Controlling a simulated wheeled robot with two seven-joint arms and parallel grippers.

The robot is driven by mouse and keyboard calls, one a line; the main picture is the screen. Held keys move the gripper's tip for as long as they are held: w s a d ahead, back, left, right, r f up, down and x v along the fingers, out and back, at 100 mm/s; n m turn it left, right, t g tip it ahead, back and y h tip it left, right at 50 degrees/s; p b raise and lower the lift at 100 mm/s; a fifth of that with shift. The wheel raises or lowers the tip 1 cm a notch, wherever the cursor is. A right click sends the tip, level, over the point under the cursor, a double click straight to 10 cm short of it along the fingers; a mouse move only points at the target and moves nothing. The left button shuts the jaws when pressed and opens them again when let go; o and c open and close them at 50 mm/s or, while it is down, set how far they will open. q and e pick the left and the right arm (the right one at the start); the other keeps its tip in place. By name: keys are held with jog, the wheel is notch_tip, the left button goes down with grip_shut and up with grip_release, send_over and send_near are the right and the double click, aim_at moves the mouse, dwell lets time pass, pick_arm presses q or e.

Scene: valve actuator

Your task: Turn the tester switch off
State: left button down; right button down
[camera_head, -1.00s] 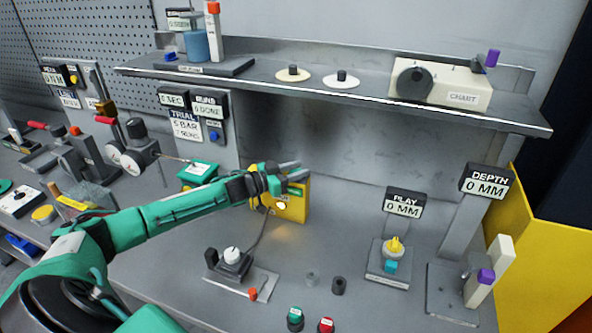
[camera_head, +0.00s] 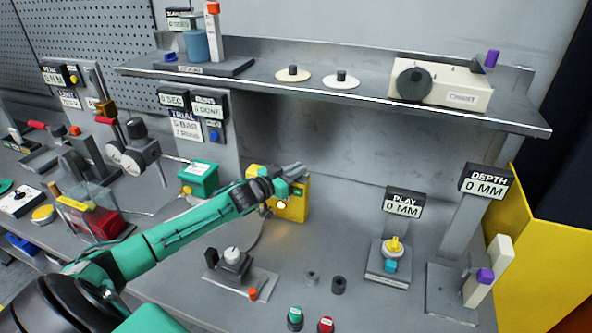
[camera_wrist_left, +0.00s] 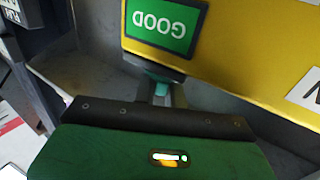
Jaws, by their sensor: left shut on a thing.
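The tester is a yellow box (camera_head: 297,206) standing on the bench against the back wall in the head view. In the left wrist view its yellow face (camera_wrist_left: 240,50) fills the top, with a green screen reading GOOD (camera_wrist_left: 165,25) upside down. My left gripper (camera_head: 288,174) is at the top front of the box and partly covers it. In the left wrist view the left gripper (camera_wrist_left: 162,92) is just below the screen, closed around a small teal piece, which seems to be the switch. The fingers hide most of it. My right gripper is not in view.
A green box (camera_head: 199,180) stands left of the tester. A white knob unit (camera_head: 233,258) and green (camera_head: 295,314) and red (camera_head: 326,325) buttons are in front. A shelf (camera_head: 380,100) overhangs behind.

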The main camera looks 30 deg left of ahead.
pick_arm(q)
jog(key=n+y, duration=0.2)
jog(key=y, duration=0.1)
jog(key=shift+d+t+y, duration=0.1)
jog(key=shift+t+y, duration=0.2)
jog(key=shift+f+n+y+b, duration=0.1)
jog(key=shift+n+y+b, duration=0.25)
jog(key=shift+n+y, duration=1.2)
jog(key=shift+n+g+y+b, duration=0.7)
jog(key=shift+n+y+b, duration=0.55)
jog(key=shift+y, duration=1.1)
jog(key=shift+n+y+b, duration=0.3)
jog(key=shift+y+b, duration=0.1)
jog(key=shift+y, duration=0.1)
jog(key=shift+r+g+y, duration=0.2)
jog(key=shift+g+y, duration=0.1)
jog(key=shift+g, duration=0.1)
jog(key=c, duration=1.5)
grip_release()
jog(key=shift+o, duration=0.2)
jog(key=shift+s+f, duration=0.1)
jog(key=shift+f, duration=0.05)
